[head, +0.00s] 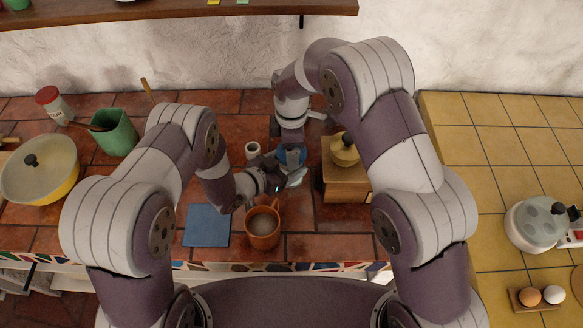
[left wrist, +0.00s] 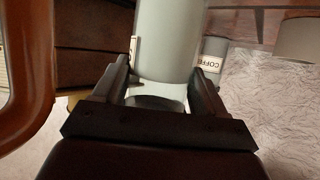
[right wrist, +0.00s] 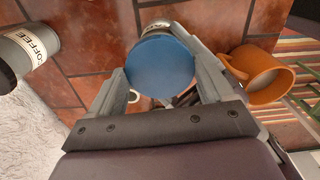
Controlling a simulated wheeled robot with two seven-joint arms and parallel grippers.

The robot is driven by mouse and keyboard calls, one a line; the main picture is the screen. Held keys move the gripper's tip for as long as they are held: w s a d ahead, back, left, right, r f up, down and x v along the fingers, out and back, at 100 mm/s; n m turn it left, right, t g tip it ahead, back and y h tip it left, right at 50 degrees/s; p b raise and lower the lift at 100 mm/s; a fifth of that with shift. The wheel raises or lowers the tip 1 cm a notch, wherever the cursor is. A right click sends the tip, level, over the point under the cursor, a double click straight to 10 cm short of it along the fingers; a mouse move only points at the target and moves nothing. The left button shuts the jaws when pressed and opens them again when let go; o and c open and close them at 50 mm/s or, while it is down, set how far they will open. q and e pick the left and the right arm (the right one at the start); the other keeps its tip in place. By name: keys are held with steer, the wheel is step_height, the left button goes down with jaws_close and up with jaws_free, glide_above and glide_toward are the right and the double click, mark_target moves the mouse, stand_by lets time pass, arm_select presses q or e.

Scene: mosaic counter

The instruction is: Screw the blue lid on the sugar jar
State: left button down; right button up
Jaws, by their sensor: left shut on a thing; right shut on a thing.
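The blue lid (right wrist: 160,66) is between the fingers of my right gripper (right wrist: 160,84), which is shut on it from above. It shows partly in the head view (head: 283,153). The sugar jar, a pale grey cylinder (left wrist: 168,45), is between the fingers of my left gripper (left wrist: 160,92), which is shut on its side. In the right wrist view a pale, partly lettered edge of the jar (right wrist: 156,28) shows just beyond the lid. The lid appears over the jar's top; I cannot tell whether its thread is engaged. Arms and grippers hide most of the jar in the head view.
An orange mug (head: 263,228) stands close to my left gripper, beside a blue mat (head: 207,226). A small white cup (head: 252,149) is left of the jar. A wooden box with a yellow top (head: 345,180) is right. A coffee jar (right wrist: 32,48) is nearby.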

steer(key=shift+m, duration=1)
steer(key=o, duration=1.1)
steer(key=shift+c, duration=0.2)
steer(key=shift+r, duration=2.3)
